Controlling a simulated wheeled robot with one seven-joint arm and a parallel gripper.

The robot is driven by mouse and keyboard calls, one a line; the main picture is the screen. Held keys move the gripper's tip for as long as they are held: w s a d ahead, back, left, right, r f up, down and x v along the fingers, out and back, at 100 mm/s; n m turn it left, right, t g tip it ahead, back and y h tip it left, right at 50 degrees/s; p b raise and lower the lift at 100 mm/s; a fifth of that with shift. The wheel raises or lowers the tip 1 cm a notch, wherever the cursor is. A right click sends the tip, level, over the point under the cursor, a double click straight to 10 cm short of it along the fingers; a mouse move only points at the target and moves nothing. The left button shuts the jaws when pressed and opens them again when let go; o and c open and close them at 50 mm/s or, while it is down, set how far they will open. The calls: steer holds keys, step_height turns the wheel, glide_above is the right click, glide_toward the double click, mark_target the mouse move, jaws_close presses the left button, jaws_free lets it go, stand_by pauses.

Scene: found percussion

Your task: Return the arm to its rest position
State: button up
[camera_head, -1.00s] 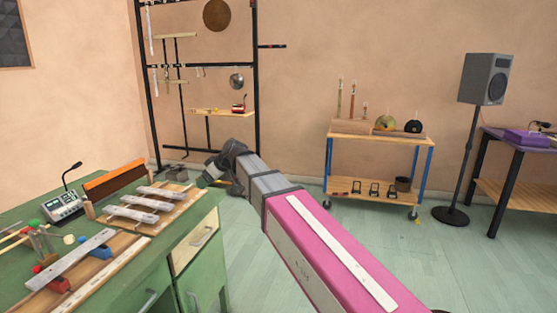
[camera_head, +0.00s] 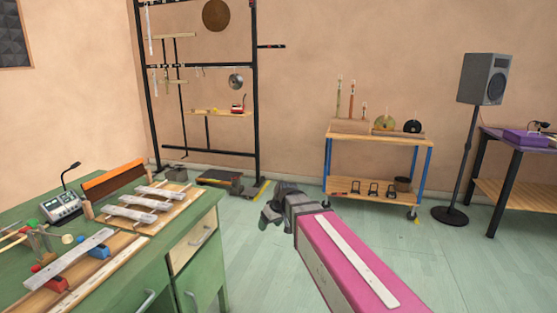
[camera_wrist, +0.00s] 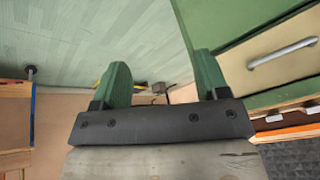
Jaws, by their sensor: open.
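My arm (camera_head: 340,262) is the pink and grey boom that reaches up from the bottom right of the head view. My gripper (camera_head: 268,217) is at its far end, over the floor to the right of the green bench (camera_head: 195,268). In the wrist view my gripper (camera_wrist: 160,85) shows two green fingers set wide apart. It is open, and nothing is between the fingers but floor and background. In the head view the fingers are too small to make out clearly.
The green bench carries metal bars on wood (camera_head: 145,208) and a microphone unit (camera_head: 62,207). A black rack (camera_head: 257,100) stands at the wall. A wheeled cart (camera_head: 375,137), a speaker (camera_head: 482,80) and a purple-topped table (camera_head: 520,138) stand right.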

steer(key=s+d+f+m+h, duration=0.1)
steer(key=s+d+f+m, duration=0.1)
steer(key=s+d+f, duration=0.2)
steer(key=s+d+f+m+g+h, duration=0.1)
steer(key=s+d+f, duration=0.3)
steer(key=d, duration=0.6)
steer(key=s+d+f+m+g+h, duration=0.1)
steer(key=s+d+f+m+h, duration=0.1)
steer(key=s+d+f+m, duration=0.2)
steer(key=d+f, duration=0.1)
steer(key=d, duration=0.2)
steer(key=shift+s+d, duration=0.15)
steer(key=shift+d, duration=0.1)
steer(key=shift+f, duration=0.1)
